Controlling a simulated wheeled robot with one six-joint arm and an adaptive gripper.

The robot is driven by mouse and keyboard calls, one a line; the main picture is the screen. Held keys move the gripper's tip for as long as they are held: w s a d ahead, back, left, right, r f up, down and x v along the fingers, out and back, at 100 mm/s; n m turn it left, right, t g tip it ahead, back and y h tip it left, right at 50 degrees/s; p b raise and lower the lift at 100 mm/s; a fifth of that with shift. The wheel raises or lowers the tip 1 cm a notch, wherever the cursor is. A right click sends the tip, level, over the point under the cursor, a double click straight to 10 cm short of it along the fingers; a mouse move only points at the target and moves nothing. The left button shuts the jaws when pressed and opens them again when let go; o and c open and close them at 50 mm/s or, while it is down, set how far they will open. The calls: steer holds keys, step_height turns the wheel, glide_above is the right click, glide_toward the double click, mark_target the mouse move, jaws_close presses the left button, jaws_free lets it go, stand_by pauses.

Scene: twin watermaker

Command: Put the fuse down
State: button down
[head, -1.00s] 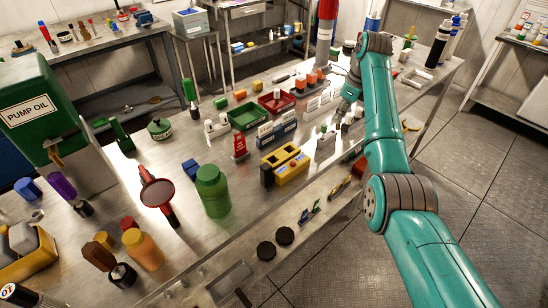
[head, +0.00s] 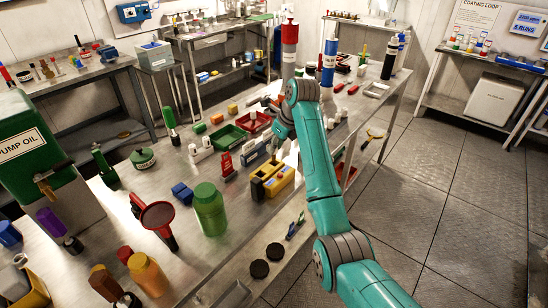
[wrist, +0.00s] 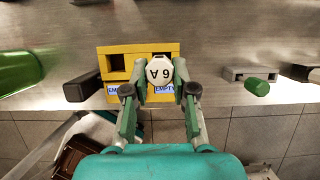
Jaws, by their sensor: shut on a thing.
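A white fuse marked "6 A" (wrist: 160,70) is between the fingertips of my gripper (wrist: 159,90) in the wrist view. My gripper is shut on it. Below and behind it is a yellow block (wrist: 173,49) with dark square openings and "EMPTY" labels on its near face. The fuse covers part of the block's right half. I cannot tell whether it touches the block. In the head view my gripper (head: 276,148) is just above the yellow block (head: 283,184) on the steel bench; the fuse is not clear there.
A dark handle-like piece (wrist: 82,87) sticks out at the block's left. A grey holder with a green cylinder (wrist: 257,86) stands to the right. The bench's front edge is close.

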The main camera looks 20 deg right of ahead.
mark_target(276, 153)
steer(key=shift+d+f, duration=0.1)
steer(key=shift+f, duration=2.1)
steer(key=c, duration=0.9)
jaws_free()
steer(key=shift+c, duration=0.2)
steer(key=shift+r, duration=0.1)
